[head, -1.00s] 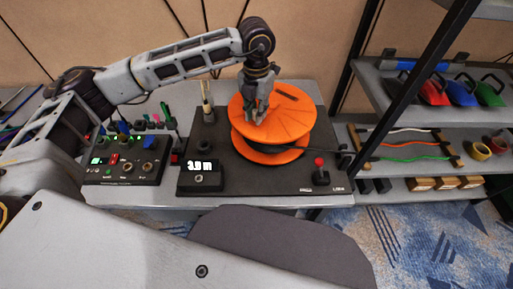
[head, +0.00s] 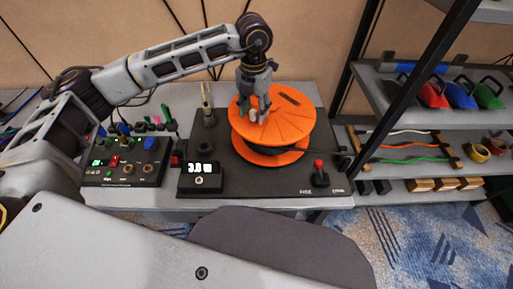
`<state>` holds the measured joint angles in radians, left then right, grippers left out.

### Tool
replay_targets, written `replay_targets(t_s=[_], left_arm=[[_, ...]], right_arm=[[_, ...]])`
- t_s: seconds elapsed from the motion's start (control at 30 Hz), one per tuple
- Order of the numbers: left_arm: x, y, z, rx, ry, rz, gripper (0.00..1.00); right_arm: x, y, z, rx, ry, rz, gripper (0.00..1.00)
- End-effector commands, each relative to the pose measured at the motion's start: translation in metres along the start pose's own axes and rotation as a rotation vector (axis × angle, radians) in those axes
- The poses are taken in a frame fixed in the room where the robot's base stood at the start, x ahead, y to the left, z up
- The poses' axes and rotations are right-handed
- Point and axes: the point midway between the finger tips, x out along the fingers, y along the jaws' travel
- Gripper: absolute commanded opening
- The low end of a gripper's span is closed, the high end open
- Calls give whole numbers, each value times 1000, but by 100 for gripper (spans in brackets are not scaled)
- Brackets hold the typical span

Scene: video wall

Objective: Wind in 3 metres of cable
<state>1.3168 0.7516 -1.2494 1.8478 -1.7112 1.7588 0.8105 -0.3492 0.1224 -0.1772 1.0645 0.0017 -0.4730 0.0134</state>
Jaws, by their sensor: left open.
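An orange cable reel (head: 290,122) sits on a black base plate (head: 225,160) on the table. Dark cable shows between its two orange discs at the right side. My left gripper (head: 257,114) points down at the left part of the reel's top disc, its fingers open. A small pale knob shows between and beside the fingertips; I cannot tell whether they touch it. A small display box (head: 200,178) at the front left of the plate shows lit digits with "m", too blurred to read surely. A red-topped lever (head: 319,174) stands at the front right. My right gripper is not in view.
A control box (head: 125,162) with lit digits, knobs and sockets stands left of the plate. An upright pale-topped post (head: 207,105) stands behind the display. A shelf rack (head: 405,138) on the right holds cables, tape rolls and coloured cases. A grey chair (head: 275,245) is in front.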

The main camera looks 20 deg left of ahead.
Motion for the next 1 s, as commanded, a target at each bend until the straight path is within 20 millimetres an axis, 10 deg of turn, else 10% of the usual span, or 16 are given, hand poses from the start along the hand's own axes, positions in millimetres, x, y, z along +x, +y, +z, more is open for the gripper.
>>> replay_targets(t_s=[1.0], left_arm=[[-56,0,0,0,1,0,46]], right_arm=[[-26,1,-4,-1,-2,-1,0]])
